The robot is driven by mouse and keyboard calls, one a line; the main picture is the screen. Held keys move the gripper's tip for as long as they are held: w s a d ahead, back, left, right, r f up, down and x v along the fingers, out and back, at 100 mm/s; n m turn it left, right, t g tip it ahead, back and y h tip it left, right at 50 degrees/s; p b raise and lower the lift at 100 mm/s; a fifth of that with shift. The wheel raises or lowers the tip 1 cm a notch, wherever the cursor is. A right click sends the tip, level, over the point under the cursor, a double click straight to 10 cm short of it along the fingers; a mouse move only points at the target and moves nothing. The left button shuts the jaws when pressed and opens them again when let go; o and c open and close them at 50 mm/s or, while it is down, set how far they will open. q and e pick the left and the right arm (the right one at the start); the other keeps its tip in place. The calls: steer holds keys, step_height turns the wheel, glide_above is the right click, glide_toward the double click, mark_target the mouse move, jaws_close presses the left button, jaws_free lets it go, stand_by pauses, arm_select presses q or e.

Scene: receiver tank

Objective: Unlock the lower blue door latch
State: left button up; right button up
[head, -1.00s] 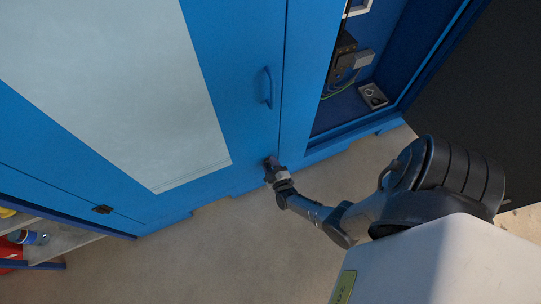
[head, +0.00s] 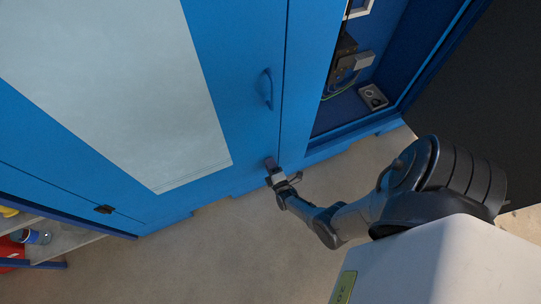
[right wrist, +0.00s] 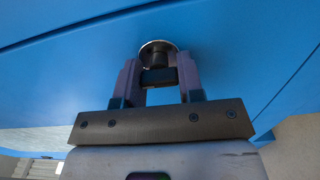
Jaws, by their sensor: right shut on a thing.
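The blue door (head: 235,60) has a light panel and a blue handle (head: 267,89). The lower latch (right wrist: 158,60) shows in the right wrist view as a black knob on a round silver plate, low on the door. My right gripper (head: 271,166) is at the door's lower edge in the head view. In the right wrist view its two fingers (right wrist: 158,77) are on either side of the latch's black knob and shut on it. The fingers hide the latch in the head view. My left gripper is not in view.
An open blue compartment (head: 350,100) with a grey box and cables is right of the door. A shelf (head: 60,243) with a bottle and red item stands at lower left. The floor (head: 200,265) before the door is clear.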

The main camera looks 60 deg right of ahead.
stand_by(0.6)
steer(key=o, duration=0.9)
steer(key=shift+o, duration=0.2)
steer(key=shift+s+a, duration=0.2)
steer(key=p+v, duration=0.3)
steer(key=v, duration=1)
steer(key=shift+s, duration=0.2)
